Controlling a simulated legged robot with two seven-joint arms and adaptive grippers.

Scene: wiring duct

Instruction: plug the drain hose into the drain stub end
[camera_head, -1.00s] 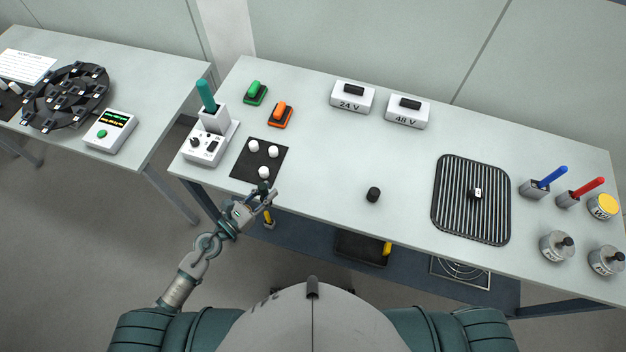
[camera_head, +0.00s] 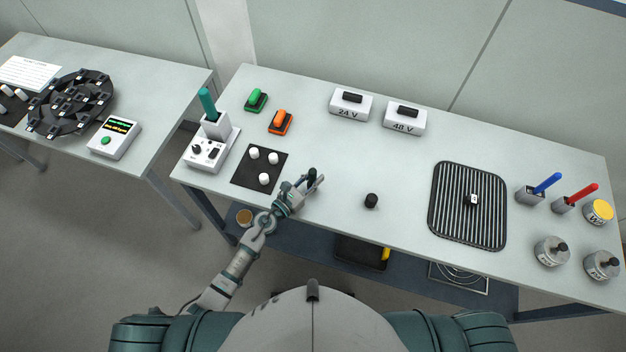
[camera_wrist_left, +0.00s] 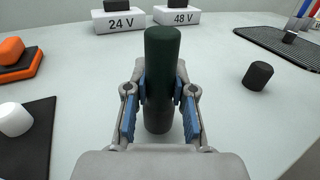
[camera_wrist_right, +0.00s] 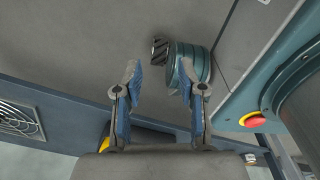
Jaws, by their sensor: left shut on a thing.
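A dark green cylinder (camera_wrist_left: 161,85), apparently the drain hose, stands upright between the blue pads of my left gripper (camera_wrist_left: 160,100). It shows small and dark in the head view (camera_head: 311,176). My left gripper (camera_head: 314,182) is shut on it above the table, right of the black mat. A short black cylinder (camera_head: 371,200), which may be the drain stub, stands on the table to the right, apart from the gripper. It also shows right of the hose in the left wrist view (camera_wrist_left: 258,75). My right gripper (camera_wrist_right: 160,85) is open and empty, off the table.
A black mat (camera_head: 241,179) with white knobs lies left of my left gripper. A grooved black pad (camera_head: 441,232) lies to the right. White boxes marked 24 V (camera_head: 350,104) and 48 V (camera_head: 404,119) stand at the back. The table between gripper and black cylinder is clear.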

